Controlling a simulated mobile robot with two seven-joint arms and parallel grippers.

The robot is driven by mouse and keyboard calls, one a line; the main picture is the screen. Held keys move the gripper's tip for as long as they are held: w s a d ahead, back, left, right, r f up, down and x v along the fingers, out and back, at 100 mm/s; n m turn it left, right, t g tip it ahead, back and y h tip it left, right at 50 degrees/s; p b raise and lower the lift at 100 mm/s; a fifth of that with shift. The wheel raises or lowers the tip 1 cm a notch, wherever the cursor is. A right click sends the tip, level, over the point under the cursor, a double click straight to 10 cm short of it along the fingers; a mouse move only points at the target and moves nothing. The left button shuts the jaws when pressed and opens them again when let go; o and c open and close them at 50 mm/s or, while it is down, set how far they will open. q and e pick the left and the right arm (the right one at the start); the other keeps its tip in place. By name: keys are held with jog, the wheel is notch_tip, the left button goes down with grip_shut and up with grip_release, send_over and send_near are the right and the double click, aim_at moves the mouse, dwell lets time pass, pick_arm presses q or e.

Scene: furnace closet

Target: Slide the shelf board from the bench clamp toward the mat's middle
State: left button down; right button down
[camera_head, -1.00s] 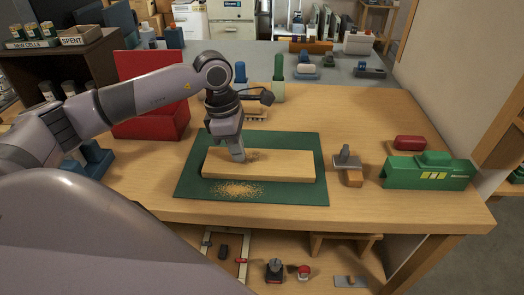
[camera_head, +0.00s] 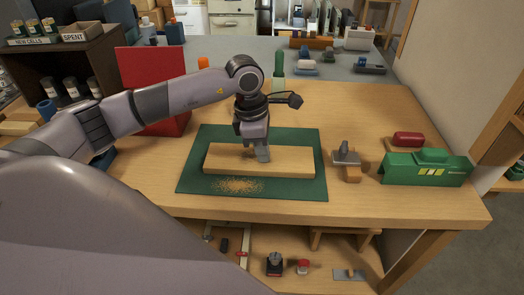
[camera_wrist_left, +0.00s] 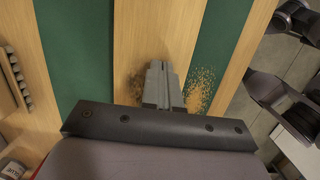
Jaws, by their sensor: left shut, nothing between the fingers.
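The shelf board (camera_head: 215,160), a long pale plank, lies flat across the green mat (camera_head: 310,190). It also shows in the left wrist view (camera_wrist_left: 150,30) as a wooden strip between green mat areas (camera_wrist_left: 64,50). A grey metal tool on a wooden block (camera_head: 347,157), perhaps the bench clamp, stands right of the mat, apart from the board. My right gripper is out of view.
Sawdust (camera_head: 238,185) lies on the mat in front of the board. A green case (camera_head: 425,170) and a red object (camera_head: 408,139) are at the right. A red panel (camera_head: 150,75) stands behind on the left. Bare bench top lies behind the mat on the right.

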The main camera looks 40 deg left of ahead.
aim_at(246, 159)
pick_arm(q)
jog(key=s+a, duration=0.1)
jog(key=s+a+f, duration=0.1)
jog(key=a, duration=0.1)
jog(key=shift+s+a+b, duration=0.1)
jog(key=shift+a+b, duration=0.1)
jog(key=shift+b, duration=0.1)
jog(key=shift+a+r+p, duration=0.15)
jog(key=shift+r+p, duration=0.3)
jog(key=shift+r, duration=0.3)
